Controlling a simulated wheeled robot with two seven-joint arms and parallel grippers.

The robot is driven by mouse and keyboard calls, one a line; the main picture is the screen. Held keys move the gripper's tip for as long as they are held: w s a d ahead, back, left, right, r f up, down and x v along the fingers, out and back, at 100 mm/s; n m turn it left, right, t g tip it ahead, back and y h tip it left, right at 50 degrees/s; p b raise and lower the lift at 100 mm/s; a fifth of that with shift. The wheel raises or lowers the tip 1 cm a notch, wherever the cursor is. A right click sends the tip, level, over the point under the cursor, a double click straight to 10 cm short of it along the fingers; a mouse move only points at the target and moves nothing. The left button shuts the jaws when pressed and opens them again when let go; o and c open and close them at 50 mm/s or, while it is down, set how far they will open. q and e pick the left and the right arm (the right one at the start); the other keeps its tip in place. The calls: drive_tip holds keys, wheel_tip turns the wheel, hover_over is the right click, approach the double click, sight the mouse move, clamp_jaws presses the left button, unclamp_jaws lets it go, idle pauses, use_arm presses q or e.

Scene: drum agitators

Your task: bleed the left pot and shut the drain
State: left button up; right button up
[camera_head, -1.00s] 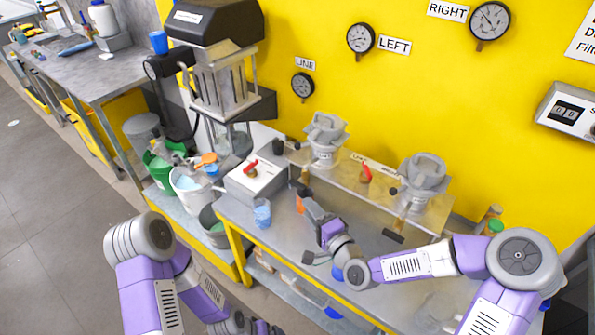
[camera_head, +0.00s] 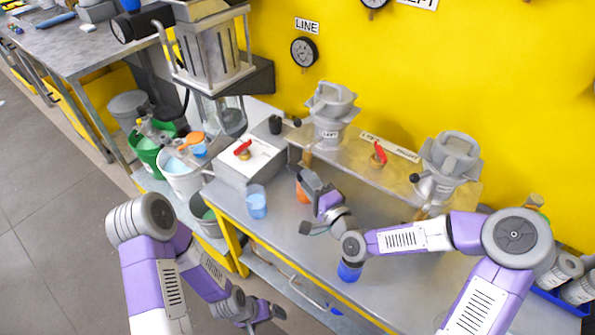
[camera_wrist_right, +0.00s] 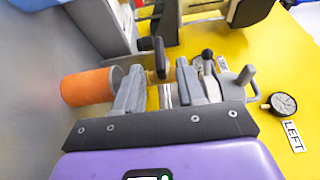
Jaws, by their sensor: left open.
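The left pot (camera_head: 330,115), a grey lidded vessel with a LEFT label, stands at the back left of the steel bench. My right gripper (camera_head: 307,182) is in front of and below it. In the right wrist view, the two grey fingers of my right gripper (camera_wrist_right: 158,88) are apart. A dark knobbed handle (camera_wrist_right: 160,58) and a metal stem (camera_wrist_right: 165,95) show in the gap; I cannot tell whether they touch the fingers. My left gripper (camera_head: 262,314) is low beside the bench, open and empty.
A second pot (camera_head: 447,165) stands to the right. A red-handled valve (camera_head: 378,155) sits between the pots, and another red handle (camera_head: 243,150) is on a white-topped box. A blue cup (camera_head: 256,202) stands at the front left. The LINE gauge (camera_head: 304,52) is on the wall.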

sight(297, 167)
drive_tip(key=x, duration=0.6)
drive_tip(key=shift+s+b, duration=0.1)
drive_tip(key=shift+b, duration=0.25)
clamp_jaws()
